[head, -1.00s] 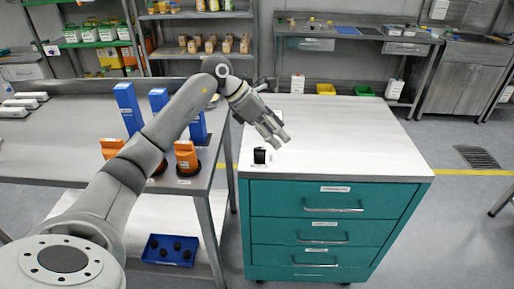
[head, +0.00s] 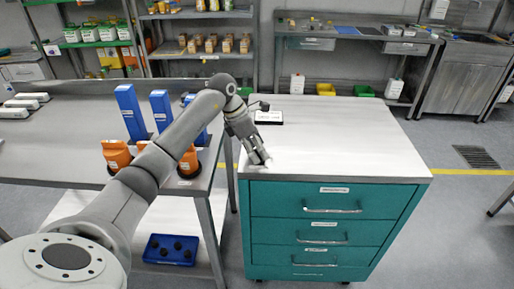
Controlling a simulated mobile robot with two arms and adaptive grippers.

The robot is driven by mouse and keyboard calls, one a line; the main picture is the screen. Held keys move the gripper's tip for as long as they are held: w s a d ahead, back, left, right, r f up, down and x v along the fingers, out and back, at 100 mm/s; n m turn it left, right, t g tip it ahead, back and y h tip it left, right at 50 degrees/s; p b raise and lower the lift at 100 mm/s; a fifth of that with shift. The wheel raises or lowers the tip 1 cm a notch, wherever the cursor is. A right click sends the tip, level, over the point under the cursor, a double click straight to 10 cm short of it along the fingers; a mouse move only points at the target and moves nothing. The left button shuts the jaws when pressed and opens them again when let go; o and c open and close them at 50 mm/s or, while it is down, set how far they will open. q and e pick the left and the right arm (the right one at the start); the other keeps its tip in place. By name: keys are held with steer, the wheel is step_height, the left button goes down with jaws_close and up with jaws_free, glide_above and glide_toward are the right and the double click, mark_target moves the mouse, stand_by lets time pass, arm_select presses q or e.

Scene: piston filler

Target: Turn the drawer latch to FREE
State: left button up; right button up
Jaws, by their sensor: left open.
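The teal drawer cabinet (head: 313,264) stands right of centre with a white top and labelled drawers. My left gripper (head: 258,164) is open and points down at the front left corner of the cabinet top. The small black latch on that corner is hidden behind my gripper, so its setting and any contact cannot be told. My right gripper is not in view.
A dark-edged plate (head: 268,117) lies at the back left of the cabinet top. The rest of the top is clear. On the steel table at left stand blue columns (head: 130,112) and orange parts (head: 117,155). A blue tray (head: 170,249) sits below.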

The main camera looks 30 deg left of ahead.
arm_select(q)
steer(key=shift+w+d+f, duration=0.1)
steer(key=shift+f, duration=0.2)
steer(key=c, duration=1)
steer(key=shift+c, duration=0.2)
